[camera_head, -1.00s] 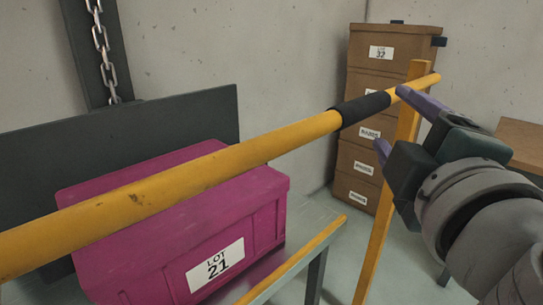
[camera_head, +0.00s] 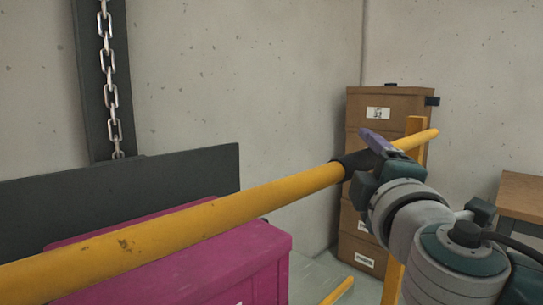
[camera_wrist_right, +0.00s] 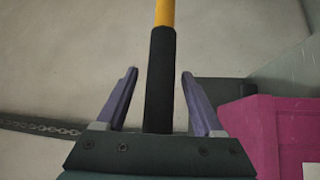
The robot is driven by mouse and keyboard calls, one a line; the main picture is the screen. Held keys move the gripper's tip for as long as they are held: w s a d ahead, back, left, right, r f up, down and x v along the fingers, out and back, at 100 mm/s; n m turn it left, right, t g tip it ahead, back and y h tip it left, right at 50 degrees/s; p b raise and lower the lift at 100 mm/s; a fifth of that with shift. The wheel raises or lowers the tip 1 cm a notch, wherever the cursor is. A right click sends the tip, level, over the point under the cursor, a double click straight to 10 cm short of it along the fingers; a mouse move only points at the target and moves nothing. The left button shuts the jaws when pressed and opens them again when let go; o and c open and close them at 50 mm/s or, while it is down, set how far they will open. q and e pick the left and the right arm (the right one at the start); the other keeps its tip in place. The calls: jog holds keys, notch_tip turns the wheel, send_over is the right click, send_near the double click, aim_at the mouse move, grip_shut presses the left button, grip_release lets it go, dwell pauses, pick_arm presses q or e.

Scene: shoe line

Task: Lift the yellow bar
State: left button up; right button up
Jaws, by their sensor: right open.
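The yellow bar (camera_head: 230,208) runs slanting across the head view, from the lower left up to the right. It has a black grip sleeve (camera_head: 350,163) towards its right end. My right gripper (camera_head: 362,150) is open at this sleeve, with one purple finger showing above it and the other largely hidden. In the right wrist view, the black sleeve (camera_wrist_right: 160,85) lies between the two spread fingers, with gaps on both sides. The bar's far left end is out of view. My left gripper is not in view.
A magenta crate (camera_head: 225,262) stands below the bar, before a dark panel (camera_head: 130,185). A chain (camera_head: 110,95) hangs on a dark post. Stacked brown boxes (camera_head: 390,103) stand behind a yellow upright (camera_head: 391,283). A brown table (camera_head: 522,195) is at right.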

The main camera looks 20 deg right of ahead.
jog(key=shift+c, duration=0.3)
grip_shut()
dwell(0.3)
dwell(0.8)
